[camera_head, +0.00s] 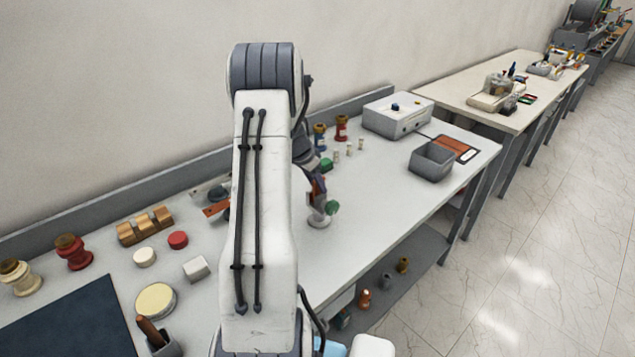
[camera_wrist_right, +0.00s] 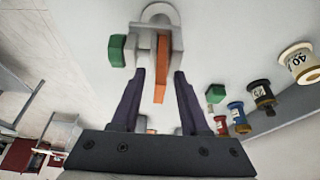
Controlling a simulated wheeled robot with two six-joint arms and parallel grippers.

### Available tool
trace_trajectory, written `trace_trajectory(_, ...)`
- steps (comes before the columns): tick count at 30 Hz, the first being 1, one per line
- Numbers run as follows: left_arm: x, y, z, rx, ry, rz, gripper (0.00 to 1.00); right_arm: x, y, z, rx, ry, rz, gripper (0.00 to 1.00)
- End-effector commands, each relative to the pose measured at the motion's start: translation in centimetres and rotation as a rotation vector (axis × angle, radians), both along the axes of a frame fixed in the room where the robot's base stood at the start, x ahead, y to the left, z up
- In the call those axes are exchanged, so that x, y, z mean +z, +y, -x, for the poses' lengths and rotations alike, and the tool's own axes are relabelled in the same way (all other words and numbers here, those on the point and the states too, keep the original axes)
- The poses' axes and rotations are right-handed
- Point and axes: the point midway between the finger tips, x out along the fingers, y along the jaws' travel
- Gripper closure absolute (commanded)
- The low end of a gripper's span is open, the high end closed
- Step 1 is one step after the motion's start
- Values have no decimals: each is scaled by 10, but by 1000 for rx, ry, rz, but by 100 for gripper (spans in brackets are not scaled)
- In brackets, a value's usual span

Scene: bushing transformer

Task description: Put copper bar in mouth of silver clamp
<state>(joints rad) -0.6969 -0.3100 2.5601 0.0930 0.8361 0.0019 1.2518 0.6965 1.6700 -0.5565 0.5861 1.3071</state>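The silver clamp (camera_head: 319,219) stands on its round base on the table just right of my right arm, with a green knob (camera_head: 332,207). In the right wrist view the clamp (camera_wrist_right: 158,14) is at the top, with its green knob (camera_wrist_right: 117,50) to the left. An orange copper bar (camera_wrist_right: 162,70) shows at the clamp, between the fingers of my right gripper (camera_wrist_right: 160,80). The fingers are apart, with gaps beside the bar. Whether the bar is seated in the mouth is unclear. Another orange-copper piece (camera_head: 215,209) lies left of my arm. My left gripper is not seen.
My right arm hides the middle of the table. Labelled spools (camera_wrist_right: 262,95), a white box (camera_head: 398,117) and a grey bin (camera_head: 432,162) stand to the right or behind.

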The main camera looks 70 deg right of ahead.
Motion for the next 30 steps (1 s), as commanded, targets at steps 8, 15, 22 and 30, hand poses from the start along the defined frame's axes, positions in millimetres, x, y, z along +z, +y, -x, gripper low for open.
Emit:
trace_trajectory(8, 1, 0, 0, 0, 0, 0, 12, 9, 2, -2, 1, -1, 4, 55)
trace_trajectory(15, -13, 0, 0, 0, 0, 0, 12, 54, 18, -12, 2, -2, 6, 55)
trace_trajectory(22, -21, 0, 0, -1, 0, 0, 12, 95, 33, -21, 2, -2, 4, 55)
trace_trajectory(30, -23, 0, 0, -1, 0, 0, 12, 114, 39, -24, 1, 0, 0, 55)
